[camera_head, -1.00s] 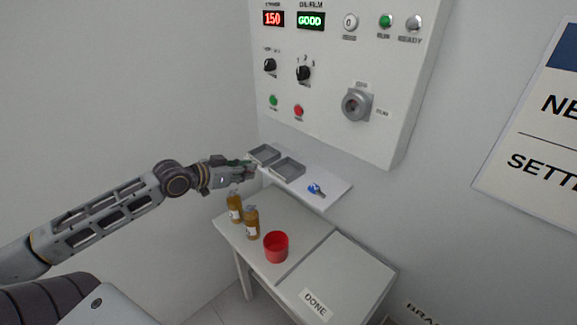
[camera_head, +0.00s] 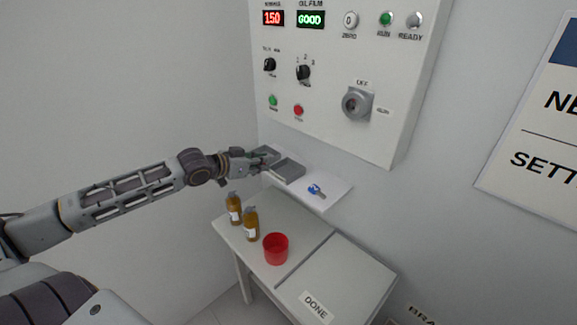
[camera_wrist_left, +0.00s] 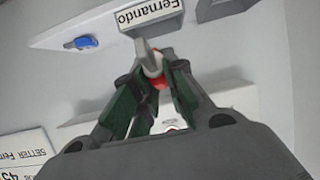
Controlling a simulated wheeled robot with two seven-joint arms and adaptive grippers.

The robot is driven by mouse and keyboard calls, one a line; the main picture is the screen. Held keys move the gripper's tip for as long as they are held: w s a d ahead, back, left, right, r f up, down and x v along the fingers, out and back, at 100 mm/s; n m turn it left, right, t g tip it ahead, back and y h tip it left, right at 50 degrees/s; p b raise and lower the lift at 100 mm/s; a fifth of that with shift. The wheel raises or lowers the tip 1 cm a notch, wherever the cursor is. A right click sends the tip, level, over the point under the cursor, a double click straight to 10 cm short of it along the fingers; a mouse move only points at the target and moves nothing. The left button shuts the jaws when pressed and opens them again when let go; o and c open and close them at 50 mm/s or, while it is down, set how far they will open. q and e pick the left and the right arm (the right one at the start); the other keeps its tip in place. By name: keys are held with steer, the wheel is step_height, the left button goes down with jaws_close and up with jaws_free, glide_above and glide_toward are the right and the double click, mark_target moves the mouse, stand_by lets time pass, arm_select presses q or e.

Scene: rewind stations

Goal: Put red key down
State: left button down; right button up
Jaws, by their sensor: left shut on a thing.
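My left gripper (camera_head: 262,164) is at the left end of the small white shelf (camera_head: 333,195), by the grey trays. In the left wrist view its fingers (camera_wrist_left: 157,76) are shut on the red key (camera_wrist_left: 160,82). Red shows between the fingertips and a grey part sticks out past them. The key points toward a grey tray with a "Fernando" label (camera_wrist_left: 147,17). Whether the key touches a tray or the shelf I cannot tell. In the head view the key is too small and hidden to make out. My right gripper is not in view.
A blue key (camera_head: 315,190) lies on the shelf, right of the right grey tray (camera_head: 289,171); the left tray (camera_head: 266,153) is partly behind my gripper. The control panel (camera_head: 330,120) hangs above. Below, a table (camera_head: 300,225) holds two amber bottles (camera_head: 251,225) and a red cup (camera_head: 276,249).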

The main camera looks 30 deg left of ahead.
arm_select(q)
steer(key=shift+w, duration=0.35)
steer(key=shift+w+d, duration=0.1)
steer(key=shift+w, duration=0.25)
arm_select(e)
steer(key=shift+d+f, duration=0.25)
arm_select(q)
steer(key=shift+w, duration=0.25)
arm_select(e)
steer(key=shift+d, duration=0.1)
arm_select(q)
steer(key=shift+w+d+r, duration=0.1)
steer(key=shift+w+d, duration=0.2)
steer(key=shift+w, duration=0.3)
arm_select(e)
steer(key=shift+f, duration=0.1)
